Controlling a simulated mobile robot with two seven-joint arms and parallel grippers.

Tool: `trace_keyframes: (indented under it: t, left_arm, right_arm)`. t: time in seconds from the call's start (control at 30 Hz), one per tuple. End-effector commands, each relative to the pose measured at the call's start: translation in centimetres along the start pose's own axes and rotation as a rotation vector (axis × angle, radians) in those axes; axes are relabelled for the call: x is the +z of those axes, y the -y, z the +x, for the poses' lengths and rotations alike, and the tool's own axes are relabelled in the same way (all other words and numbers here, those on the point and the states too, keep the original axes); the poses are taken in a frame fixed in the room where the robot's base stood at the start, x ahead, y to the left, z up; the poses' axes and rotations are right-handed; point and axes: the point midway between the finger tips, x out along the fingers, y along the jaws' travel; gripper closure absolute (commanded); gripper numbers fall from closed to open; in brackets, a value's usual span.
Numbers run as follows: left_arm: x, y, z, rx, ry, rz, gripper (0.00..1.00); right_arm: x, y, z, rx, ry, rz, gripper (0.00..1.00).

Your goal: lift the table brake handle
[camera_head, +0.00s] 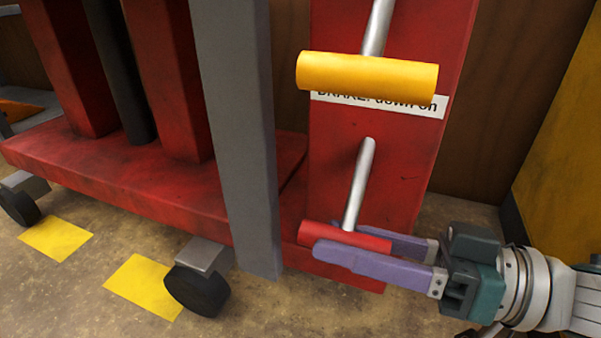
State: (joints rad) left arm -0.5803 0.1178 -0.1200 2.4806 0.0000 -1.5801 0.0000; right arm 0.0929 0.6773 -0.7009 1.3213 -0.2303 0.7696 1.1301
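A red bar handle (345,237) on a silver rod (360,185) sits low on the front of a red upright panel (400,165). A yellow bar handle (367,76) on another silver rod sits higher up. A white label (425,106) under the yellow handle reads "BRAKE: down on", its upper part hidden by that handle. My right gripper (345,246) comes in from the right, its purple fingers on either side of the red handle. The near finger covers part of it; I cannot tell whether both fingers press on it. My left gripper is not in view.
A grey upright post (237,140) stands left of the panel. A red base (125,175) with black casters (198,290) extends left. Yellow patches (143,286) mark the floor. A yellow surface (565,150) stands at the right, near my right arm.

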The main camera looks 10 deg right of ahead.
Motion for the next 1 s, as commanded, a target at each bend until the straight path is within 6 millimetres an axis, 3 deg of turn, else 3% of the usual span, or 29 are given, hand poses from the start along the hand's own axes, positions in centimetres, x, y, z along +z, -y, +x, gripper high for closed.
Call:
trace_keyframes:
  t: [0.03, 0.4, 1.0]
  left_arm:
    - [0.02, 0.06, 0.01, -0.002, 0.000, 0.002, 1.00]
    - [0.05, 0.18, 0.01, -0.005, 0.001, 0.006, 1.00]
    - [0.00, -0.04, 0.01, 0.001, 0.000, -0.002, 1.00]
  right_arm:
    - [0.02, 0.00, -0.02, 0.000, 0.000, 0.000, 0.59]
    - [0.01, 0.02, -0.03, -0.001, 0.000, 0.000, 1.00]
    - [-0.03, 0.05, -0.02, -0.002, -0.001, -0.002, 1.00]
